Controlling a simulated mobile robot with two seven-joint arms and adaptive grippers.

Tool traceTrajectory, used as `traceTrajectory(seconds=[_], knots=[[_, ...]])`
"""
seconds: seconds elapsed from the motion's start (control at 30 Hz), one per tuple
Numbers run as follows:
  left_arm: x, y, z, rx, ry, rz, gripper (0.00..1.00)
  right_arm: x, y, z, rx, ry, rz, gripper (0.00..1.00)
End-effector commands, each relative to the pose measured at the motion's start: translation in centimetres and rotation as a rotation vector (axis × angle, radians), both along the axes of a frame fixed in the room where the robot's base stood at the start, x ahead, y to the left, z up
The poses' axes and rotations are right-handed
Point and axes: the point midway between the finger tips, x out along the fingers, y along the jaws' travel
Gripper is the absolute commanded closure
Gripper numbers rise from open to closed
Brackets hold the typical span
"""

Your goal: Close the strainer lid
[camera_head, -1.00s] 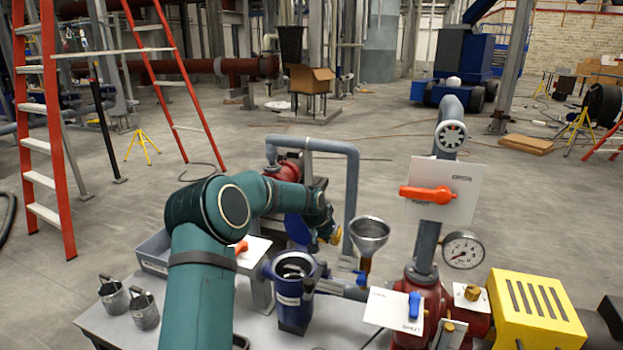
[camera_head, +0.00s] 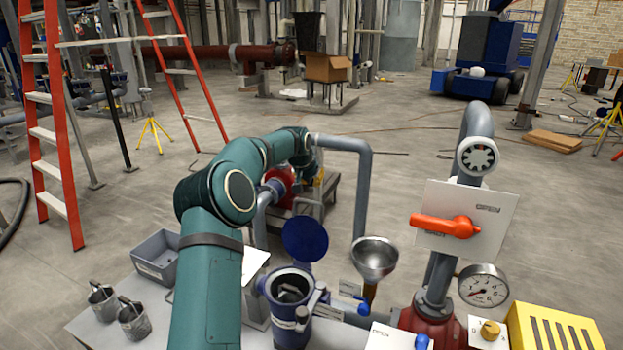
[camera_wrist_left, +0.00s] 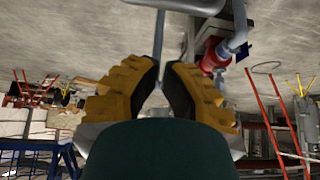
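The strainer (camera_head: 289,326) is a dark blue cup-shaped body with a white label on the bench. Its top is open and its grey inside shows. The round blue strainer lid (camera_head: 305,239) stands raised behind the opening, with its flat face toward me. My left gripper (camera_head: 318,182) is beyond and above the lid, apart from it, and looks small and partly hidden by its wrist. In the left wrist view its yellow fingers (camera_wrist_left: 161,68) come close together at the tips with only a narrow gap and nothing between them. My right gripper is out of view.
A grey pipe (camera_head: 364,190) arches behind the strainer. A metal funnel (camera_head: 375,260) stands to its right, near an orange-handled valve (camera_head: 447,226) and a gauge (camera_head: 483,286). A grey bin (camera_head: 157,256) and small metal cups (camera_head: 104,301) are at the left.

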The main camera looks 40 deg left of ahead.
Motion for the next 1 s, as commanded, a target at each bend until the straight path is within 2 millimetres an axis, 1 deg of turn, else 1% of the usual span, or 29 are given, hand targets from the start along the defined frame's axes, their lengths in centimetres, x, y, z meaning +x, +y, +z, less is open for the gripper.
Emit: traceTrajectory(seconds=[0.03,0.1,0.23,0.47,0.5,1.0], knots=[[0.6,0.1,-1.0,-0.003,0.002,0.0,1.0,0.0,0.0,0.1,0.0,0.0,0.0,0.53],[1.3,0.3,-2.1,-0.004,0.0,0.0,1.0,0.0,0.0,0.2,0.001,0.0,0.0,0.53],[2.3,0.6,-3.7,-0.002,0.0,0.0,1.0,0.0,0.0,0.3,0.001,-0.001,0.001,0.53],[3.7,1.1,-5.7,-0.002,0.0,-0.001,1.0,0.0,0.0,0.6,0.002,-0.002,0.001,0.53],[3.3,1.0,-5.4,0.001,-0.002,-0.001,1.0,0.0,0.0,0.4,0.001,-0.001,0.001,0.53],[0.1,0.0,-5.2,-0.001,0.0,-0.001,1.0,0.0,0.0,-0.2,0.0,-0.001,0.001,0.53]])
